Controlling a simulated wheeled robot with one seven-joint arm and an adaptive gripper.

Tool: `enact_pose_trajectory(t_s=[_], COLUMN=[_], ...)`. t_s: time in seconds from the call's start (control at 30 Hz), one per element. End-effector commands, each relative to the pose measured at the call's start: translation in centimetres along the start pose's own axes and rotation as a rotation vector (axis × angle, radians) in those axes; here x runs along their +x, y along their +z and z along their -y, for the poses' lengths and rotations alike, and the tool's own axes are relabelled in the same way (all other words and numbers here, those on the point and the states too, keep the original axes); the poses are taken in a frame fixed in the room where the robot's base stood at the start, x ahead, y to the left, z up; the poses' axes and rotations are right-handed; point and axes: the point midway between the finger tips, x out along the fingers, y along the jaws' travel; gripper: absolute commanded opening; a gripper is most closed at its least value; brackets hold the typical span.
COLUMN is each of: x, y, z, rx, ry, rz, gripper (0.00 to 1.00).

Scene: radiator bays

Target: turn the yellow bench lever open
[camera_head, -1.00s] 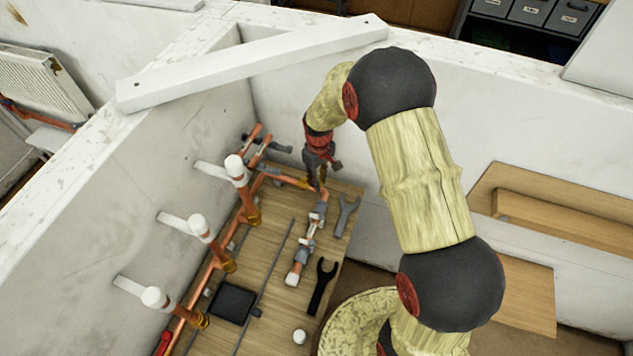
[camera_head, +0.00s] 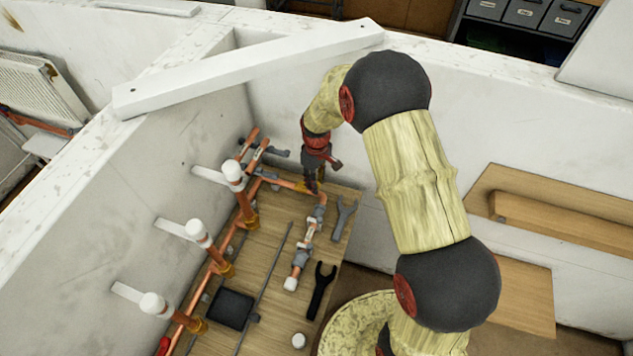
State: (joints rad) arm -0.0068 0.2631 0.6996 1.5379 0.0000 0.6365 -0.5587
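My gripper (camera_head: 311,183) points down at the far end of the wooden bench (camera_head: 262,262), at the copper pipe there. A small yellowish patch, perhaps the yellow bench lever (camera_head: 316,188), shows right at its fingertips. The fingers hide most of it, so I cannot tell the lever's angle or whether they touch it. The fingers are too small and dark here to tell whether they are open or shut. A copper pipe with grey and white fittings (camera_head: 302,256) runs from there towards the near side of the bench.
A grey spanner (camera_head: 343,217) and a black spanner (camera_head: 321,290) lie right of the fittings. A thin rod (camera_head: 267,270) and a black box (camera_head: 231,308) lie left. White-capped valves (camera_head: 198,231) line the left wall. A white beam (camera_head: 250,68) spans the wall corner above.

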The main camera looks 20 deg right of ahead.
Motion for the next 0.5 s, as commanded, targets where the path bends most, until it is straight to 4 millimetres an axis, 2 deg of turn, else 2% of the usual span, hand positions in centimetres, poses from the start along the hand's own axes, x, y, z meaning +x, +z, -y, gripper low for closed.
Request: enact_pose_trajectory(t_s=[0.17,0.5], x=[0.10,-0.25], y=[0.10,0.11], z=[0.06,0.06], rx=[0.000,0.001], ry=[-0.001,-0.002], rz=[0.002,0.002], gripper=[0.37,0.37])
